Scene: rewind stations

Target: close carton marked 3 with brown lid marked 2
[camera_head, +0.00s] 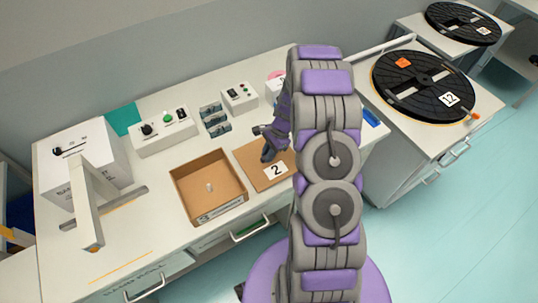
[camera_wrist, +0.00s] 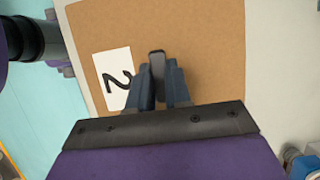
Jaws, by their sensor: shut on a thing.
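The brown lid (camera_head: 254,158) with a white label marked 2 is at the right of the carton in the head view. It fills much of the wrist view (camera_wrist: 205,55). My gripper (camera_head: 268,148) is over the lid, and in the wrist view my gripper (camera_wrist: 158,85) is shut on a small dark handle on the lid's face. Whether the lid touches the worktop is hard to tell. The open brown carton (camera_head: 208,214), its front label marked 3, stands on the worktop just left of the lid. A small light object (camera_head: 209,187) lies inside it.
A white box machine with an arm (camera_head: 88,200) stands left of the carton. Control boxes (camera_head: 163,132) and small grey-blue blocks (camera_head: 215,118) stand behind it. A black reel marked 12 (camera_head: 390,98) lies on the right-hand bench. The worktop's front strip (camera_head: 160,240) is clear.

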